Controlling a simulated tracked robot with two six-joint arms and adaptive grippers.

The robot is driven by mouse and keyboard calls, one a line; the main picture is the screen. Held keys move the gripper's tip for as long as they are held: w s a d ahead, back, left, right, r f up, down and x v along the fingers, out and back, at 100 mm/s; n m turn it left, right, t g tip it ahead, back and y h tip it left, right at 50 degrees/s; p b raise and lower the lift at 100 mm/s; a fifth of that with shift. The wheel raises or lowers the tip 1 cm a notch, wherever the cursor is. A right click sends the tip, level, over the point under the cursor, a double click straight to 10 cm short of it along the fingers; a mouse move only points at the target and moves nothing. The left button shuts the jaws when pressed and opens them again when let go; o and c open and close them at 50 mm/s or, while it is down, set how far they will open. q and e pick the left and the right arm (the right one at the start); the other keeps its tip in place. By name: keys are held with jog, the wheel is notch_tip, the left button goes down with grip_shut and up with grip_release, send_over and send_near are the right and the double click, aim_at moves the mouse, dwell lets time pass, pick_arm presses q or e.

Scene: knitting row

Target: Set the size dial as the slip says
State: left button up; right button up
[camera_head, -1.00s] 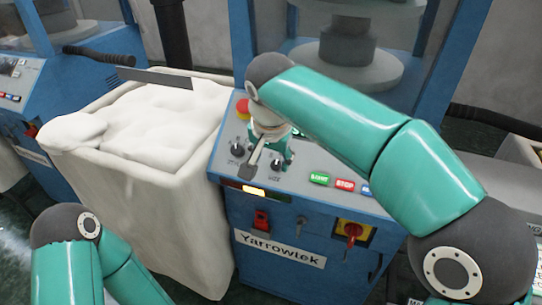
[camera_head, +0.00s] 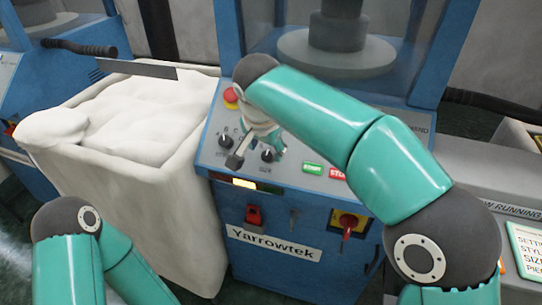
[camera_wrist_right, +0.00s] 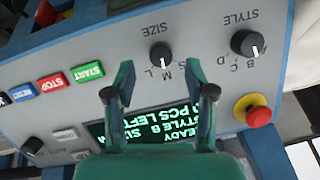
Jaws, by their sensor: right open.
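The size dial (camera_head: 268,155) is a black knob on the machine's sloped control panel. In the right wrist view, upside down, the size dial (camera_wrist_right: 160,54) has a white mark pointing toward the letters S, M, L; I cannot tell exactly which. My right gripper (camera_wrist_right: 168,84) is open, its two fingers apart, over the panel near the size dial and display, holding nothing. In the head view the right gripper (camera_head: 262,138) hangs just above the dials. The slip (camera_head: 525,252) is cut off at the right edge; only parts of its lines show. My left gripper is out of view.
The style dial (camera_head: 226,142) sits left of the size dial. A red stop button (camera_head: 231,97), the green START button (camera_head: 312,168) and a red STOP button (camera_wrist_right: 50,82) are nearby. The lit display (camera_wrist_right: 150,122) reads partly READY, STYLE B. A white-filled bin (camera_head: 150,190) stands left.

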aim_at(267, 156)
jog(key=shift+x, duration=1.9)
